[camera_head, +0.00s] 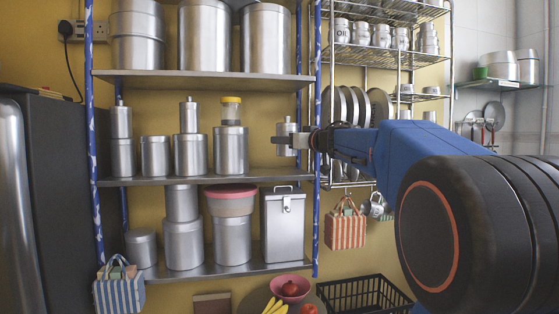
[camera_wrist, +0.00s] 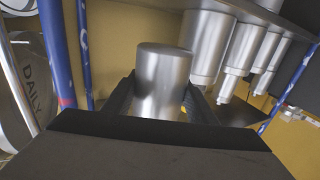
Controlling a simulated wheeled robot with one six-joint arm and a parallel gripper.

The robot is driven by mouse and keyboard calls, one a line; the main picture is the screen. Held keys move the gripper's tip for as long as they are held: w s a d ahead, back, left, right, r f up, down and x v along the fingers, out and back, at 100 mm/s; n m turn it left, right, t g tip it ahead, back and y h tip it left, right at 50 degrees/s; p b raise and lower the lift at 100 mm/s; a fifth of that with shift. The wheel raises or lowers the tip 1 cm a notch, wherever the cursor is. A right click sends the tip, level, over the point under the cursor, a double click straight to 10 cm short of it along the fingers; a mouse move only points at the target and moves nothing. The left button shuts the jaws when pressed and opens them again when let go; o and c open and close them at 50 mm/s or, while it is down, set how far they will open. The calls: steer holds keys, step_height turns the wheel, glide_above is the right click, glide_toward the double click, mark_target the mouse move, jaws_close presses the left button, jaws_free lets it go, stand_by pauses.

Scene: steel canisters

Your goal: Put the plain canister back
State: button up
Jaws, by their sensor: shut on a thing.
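My gripper (camera_head: 286,141) is shut on a small plain steel canister (camera_head: 287,130) with a narrow top. It holds the canister upright near the right end of the middle shelf (camera_head: 265,177), beside the blue-white post. The canister's base appears above the shelf's front edge; its exact depth over the shelf is hard to judge. In the wrist view, which looks turned over, the canister (camera_wrist: 163,72) stands between the two dark fingers (camera_wrist: 160,100), and its smooth round end points up the picture. The fingers hide its lower sides.
Left of my gripper stands a canister (camera_head: 231,150) with a yellow-lidded jar on top, then several more canisters (camera_head: 190,154). A gap of bare shelf lies between. The blue-white post (camera_head: 318,90) and a wire rack (camera_head: 390,55) are close on the right. Large canisters (camera_head: 266,38) fill the upper shelf.

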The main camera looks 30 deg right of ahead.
steer(key=w+d, duration=0.3)
steer(key=w, duration=0.7)
steer(key=shift+f, duration=3)
steer(key=shift+w+f, duration=0.15)
steer(key=shift+f, duration=0.3)
steer(key=shift+f, duration=0.15)
steer(key=o, duration=1.2)
